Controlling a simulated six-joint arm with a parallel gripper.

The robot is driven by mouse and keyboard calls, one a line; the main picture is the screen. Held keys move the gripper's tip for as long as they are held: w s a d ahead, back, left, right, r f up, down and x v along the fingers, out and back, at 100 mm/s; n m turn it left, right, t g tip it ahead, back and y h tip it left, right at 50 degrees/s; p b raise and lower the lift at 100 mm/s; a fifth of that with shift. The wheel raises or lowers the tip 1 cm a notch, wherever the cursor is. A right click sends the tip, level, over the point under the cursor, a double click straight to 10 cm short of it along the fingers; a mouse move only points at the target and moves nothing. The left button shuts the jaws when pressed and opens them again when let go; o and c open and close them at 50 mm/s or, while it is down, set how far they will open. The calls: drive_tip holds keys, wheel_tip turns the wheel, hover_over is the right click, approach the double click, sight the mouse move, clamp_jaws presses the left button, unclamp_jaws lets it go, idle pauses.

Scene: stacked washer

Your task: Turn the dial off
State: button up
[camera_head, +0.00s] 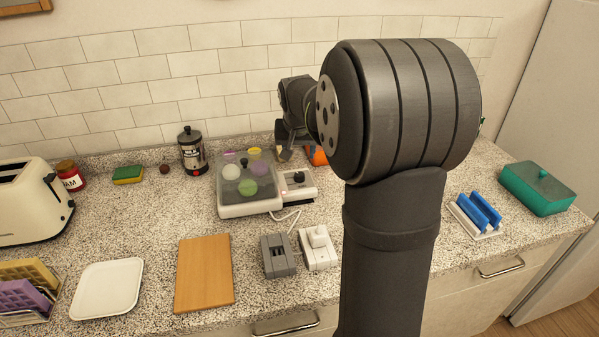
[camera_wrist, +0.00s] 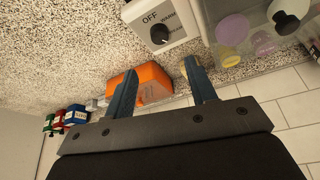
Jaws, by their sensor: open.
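The dial is a dark round knob (camera_wrist: 158,35) on a white control box (camera_wrist: 187,38) printed with OFF, WARM and a third label too small to read. A small light mark shows at the knob's lower right, away from OFF. In the head view the knob (camera_head: 298,176) sits on the control box (camera_head: 305,189) at the right of a clear-lidded cooker (camera_head: 247,205) with round items inside. My gripper (camera_wrist: 159,66) is open and empty, its fingers apart from the knob. In the head view my gripper (camera_head: 285,153) is behind the box, partly hidden by my arm.
An orange block (camera_wrist: 153,84) shows behind and between my fingers; it is partly hidden in the head view (camera_head: 318,157). A French press (camera_head: 192,152) stands left of the cooker. A plug and socket (camera_head: 318,248) and a wooden board (camera_head: 205,272) lie in front.

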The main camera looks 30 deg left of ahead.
sight(300, 174)
drive_tip(key=x, duration=1.1)
drive_tip(key=shift+f, duration=0.15)
drive_tip(key=c, duration=1)
drive_tip(key=shift+o, duration=0.2)
drive_tip(key=shift+n, duration=0.3)
drive_tip(key=n+g, duration=0.1)
drive_tip(key=n, duration=0.1)
drive_tip(key=n+y, duration=0.1)
drive_tip(key=n, duration=0.2)
drive_tip(key=shift+w+d+g+y, duration=0.15)
drive_tip(key=shift+g+y, duration=0.15)
drive_tip(key=shift+g, duration=0.1)
drive_tip(key=n+g, duration=0.1)
drive_tip(key=n, duration=0.2)
drive_tip(key=n+g, duration=0.1)
drive_tip(key=n, duration=0.2)
drive_tip(key=shift+w+y, duration=0.1)
drive_tip(key=shift+y, duration=0.2)
drive_tip(key=shift+n, duration=0.3)
